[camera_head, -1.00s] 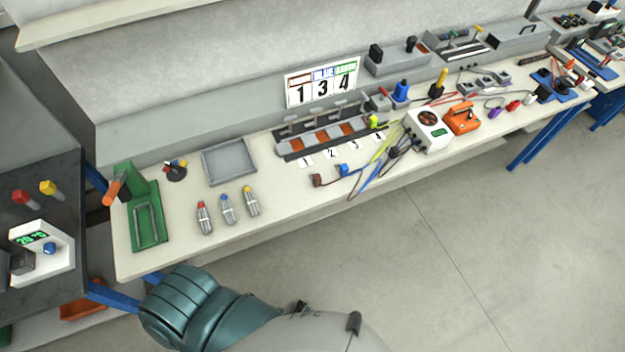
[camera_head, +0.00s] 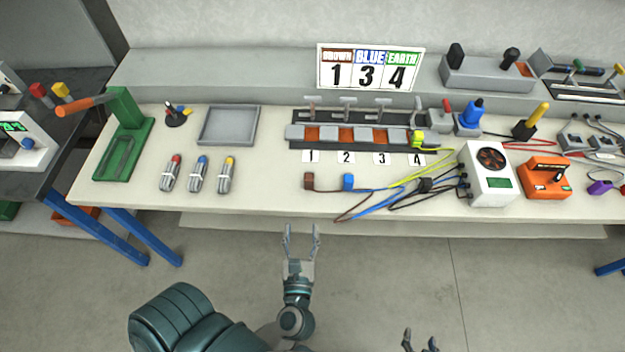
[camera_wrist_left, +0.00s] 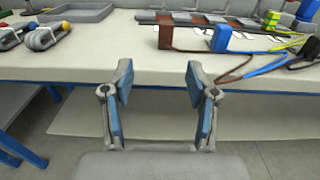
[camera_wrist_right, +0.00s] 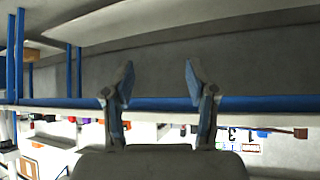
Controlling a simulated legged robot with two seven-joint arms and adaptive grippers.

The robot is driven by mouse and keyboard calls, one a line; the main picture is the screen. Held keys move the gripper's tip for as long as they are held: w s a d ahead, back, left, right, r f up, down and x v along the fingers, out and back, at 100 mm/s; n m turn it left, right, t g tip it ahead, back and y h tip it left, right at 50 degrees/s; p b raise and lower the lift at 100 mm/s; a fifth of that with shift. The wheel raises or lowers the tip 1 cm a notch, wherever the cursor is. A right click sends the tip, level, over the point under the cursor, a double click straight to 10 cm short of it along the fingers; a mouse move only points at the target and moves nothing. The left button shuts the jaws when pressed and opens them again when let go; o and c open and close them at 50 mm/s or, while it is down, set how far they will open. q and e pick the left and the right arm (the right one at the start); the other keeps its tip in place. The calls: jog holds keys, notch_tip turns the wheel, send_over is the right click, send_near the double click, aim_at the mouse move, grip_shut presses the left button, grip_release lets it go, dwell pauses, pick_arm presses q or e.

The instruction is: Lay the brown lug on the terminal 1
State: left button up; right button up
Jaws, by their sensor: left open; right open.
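The brown lug (camera_head: 308,181) lies on the table near its front edge, left of the blue lug (camera_head: 348,182); its wire runs right. It also shows in the left wrist view (camera_wrist_left: 166,36). Terminal 1 (camera_head: 312,134) is the leftmost position of the terminal block, behind the label "1" (camera_head: 311,156). The green-yellow lug (camera_head: 417,139) is at the block's right end, by label 4. My left gripper (camera_head: 301,229) is open and empty, in front of the table edge below the brown lug. My right gripper (camera_head: 420,338) is open and empty at the bottom, away from the table.
A sign (camera_head: 368,70) reads brown 1, blue 3, earth 4. A white meter (camera_head: 488,172) and orange device (camera_head: 545,177) stand right.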

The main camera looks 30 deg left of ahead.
pick_arm(q)
send_near(309, 182)
jog(key=x, duration=0.4)
jog(key=shift+w+d+r, duration=0.1)
jog(key=shift+w+r, duration=0.05)
jog(key=shift+w, duration=0.2)
jog(key=x, duration=0.6)
jog(key=shift+s+a, duration=0.15)
jog(key=shift+a, duration=0.3)
jog(key=shift+d, duration=0.3)
jog(key=shift+c, duration=0.5)
jog(key=c, duration=0.8)
jog(key=shift+c, duration=0.9)
jog(key=shift+a, duration=0.15)
